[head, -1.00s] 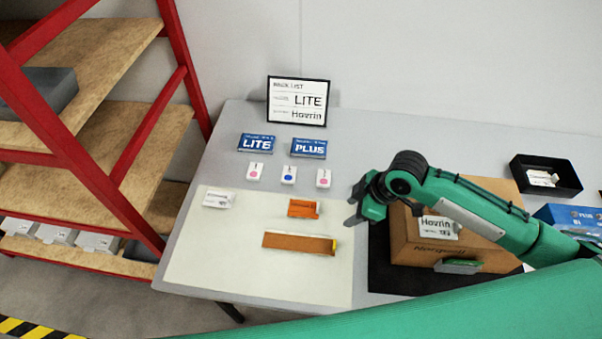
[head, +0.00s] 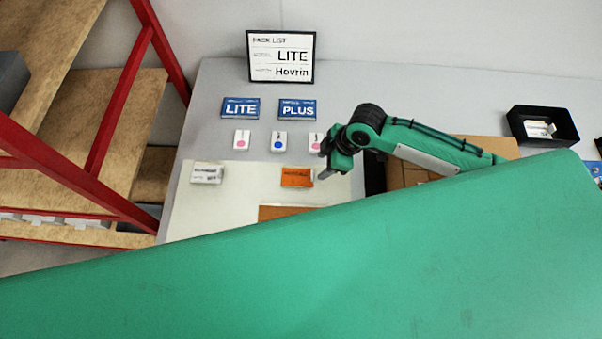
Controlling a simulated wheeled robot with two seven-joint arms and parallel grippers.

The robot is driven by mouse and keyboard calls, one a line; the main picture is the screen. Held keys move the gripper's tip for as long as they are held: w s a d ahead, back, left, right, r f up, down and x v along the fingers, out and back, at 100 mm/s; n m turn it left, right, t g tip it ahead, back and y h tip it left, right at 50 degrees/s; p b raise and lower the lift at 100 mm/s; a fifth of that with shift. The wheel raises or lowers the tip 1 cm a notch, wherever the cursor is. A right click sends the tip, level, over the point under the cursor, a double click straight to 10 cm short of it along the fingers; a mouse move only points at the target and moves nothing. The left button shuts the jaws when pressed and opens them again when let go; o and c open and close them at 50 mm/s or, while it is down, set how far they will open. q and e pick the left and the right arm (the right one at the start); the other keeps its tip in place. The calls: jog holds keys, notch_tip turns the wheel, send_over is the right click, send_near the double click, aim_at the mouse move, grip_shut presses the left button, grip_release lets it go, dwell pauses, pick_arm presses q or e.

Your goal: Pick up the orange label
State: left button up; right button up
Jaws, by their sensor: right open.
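The orange label (head: 296,177) lies flat on the pale mat (head: 240,195) on the grey table. My right gripper (head: 325,166) is just to the right of the label, with its jaws open and empty. Its fingers point to the left and downward; whether they touch the label I cannot tell, but they look apart from it. My left gripper does not show. A large green part of my own body covers the lower part of the view.
A brown strip (head: 285,212) lies below the label, partly hidden. A white label (head: 207,173) lies to the left. LITE (head: 240,108) and PLUS (head: 297,109) boxes and small white cards are behind. A cardboard box (head: 410,172) and black tray (head: 543,126) are at right.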

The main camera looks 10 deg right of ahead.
aim_at(315, 178)
jog(key=shift+s+a+f, duration=0.1)
jog(key=shift+a+f, duration=0.1)
jog(key=shift+f, duration=0.05)
jog(key=x, duration=0.1)
jog(key=p+x, duration=0.2)
jog(key=shift+s+a+f, duration=0.2)
jog(key=shift+s, duration=0.05)
jog(key=shift+a+f, duration=0.2)
jog(key=shift+f, duration=0.35)
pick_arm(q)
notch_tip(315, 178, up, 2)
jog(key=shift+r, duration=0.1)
pick_arm(e)
jog(key=c, duration=1.1)
